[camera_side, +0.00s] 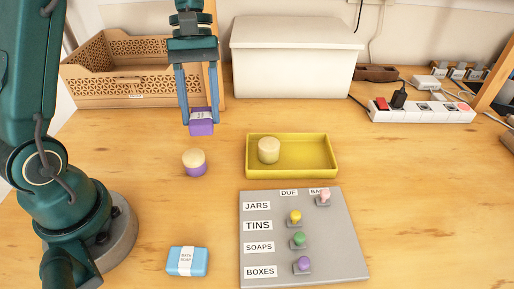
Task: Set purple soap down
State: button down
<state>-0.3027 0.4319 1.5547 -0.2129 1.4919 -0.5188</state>
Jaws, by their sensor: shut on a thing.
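The purple soap (202,128) is a small purple block with a pale label band. My gripper (200,112) points down and is shut on it, with one blue finger on each side. The soap appears held above the wooden table, in front of the wooden crate and the white box. Its exact height cannot be told from this single view.
A cream-and-purple jar (195,163) stands below the soap in the picture. A yellow tray (318,172) holds a cream jar (268,150). A blue soap (187,261) lies in front, left of a grey label board (270,215) with coloured pegs. A power strip (420,110) lies right.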

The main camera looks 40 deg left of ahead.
jog(key=w+d+r+n+t, duration=0.15)
jog(key=w+n+t, duration=0.35)
jog(key=w+n, duration=0.6)
jog(key=n+t, duration=0.1)
jog(key=n, duration=0.5)
send_over(313, 157)
jog(key=s+a, duration=0.1)
notch_tip(313, 157, down, 9)
jog(key=shift+s+r, duration=0.1)
jog(key=shift+r, duration=0.1)
jog(key=shift+f, duration=2)
jog(key=shift+f, duration=0.2)
jog(key=shift+c, duration=1.4)
grip_release()
jog(key=shift+r, duration=0.15)
